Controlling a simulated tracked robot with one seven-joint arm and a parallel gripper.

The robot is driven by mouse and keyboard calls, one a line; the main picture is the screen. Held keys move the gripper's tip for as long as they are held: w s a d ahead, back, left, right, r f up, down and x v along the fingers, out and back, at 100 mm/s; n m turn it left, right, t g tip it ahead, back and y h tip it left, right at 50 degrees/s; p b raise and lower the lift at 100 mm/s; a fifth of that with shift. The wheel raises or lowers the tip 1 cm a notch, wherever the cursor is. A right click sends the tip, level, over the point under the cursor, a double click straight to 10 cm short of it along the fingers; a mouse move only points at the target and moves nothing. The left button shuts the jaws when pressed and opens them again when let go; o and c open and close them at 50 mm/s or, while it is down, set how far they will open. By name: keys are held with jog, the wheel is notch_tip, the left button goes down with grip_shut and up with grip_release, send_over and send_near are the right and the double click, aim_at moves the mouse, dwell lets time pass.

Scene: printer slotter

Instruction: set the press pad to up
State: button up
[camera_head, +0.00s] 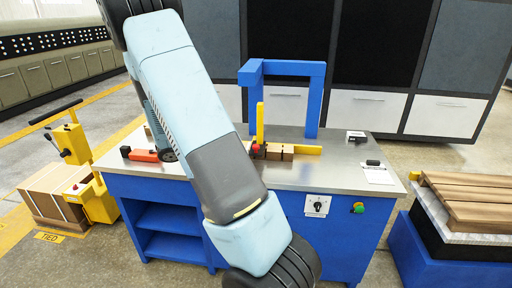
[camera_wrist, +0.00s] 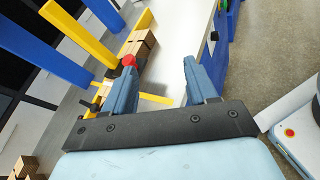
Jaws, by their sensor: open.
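The metal-topped blue bench (camera_head: 345,178) stands in front of me. On it are a yellow upright bar (camera_head: 260,122), a low yellow rail (camera_head: 307,150) and brown blocks (camera_head: 274,151). A red knob is beside them; it shows in the wrist view (camera_wrist: 129,60), close to the left fingertip. I cannot tell whether they touch. No part is clearly recognisable as the press pad. My gripper (camera_wrist: 158,76) is open and empty, with the bench top beyond its fingers. In the head view my arm covers part of the bench, and the gripper is not seen.
A blue arch (camera_head: 290,68) rises behind the yellow bar. A rotary switch (camera_head: 317,206) and a green button (camera_head: 358,208) are on the bench front. A red tool (camera_head: 143,155) lies on the bench's left. A plank-topped pallet (camera_head: 475,203) stands at the right.

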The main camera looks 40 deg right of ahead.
aim_at(256, 145)
jog(key=w+d+f+n+t+h, duration=0.2)
jog(key=w+d+f+n+h, duration=0.15)
jog(key=w+f+n, duration=0.25)
jog(key=shift+t+h, duration=0.4)
jog(key=shift+h, duration=0.05)
jog(key=d, duration=0.4)
jog(key=s+d, duration=0.1)
jog(key=d, duration=0.8)
jog(key=shift+s+d+f, duration=0.1)
jog(key=shift+s+f, duration=0.1)
jog(key=shift+c, duration=0.4)
grip_shut()
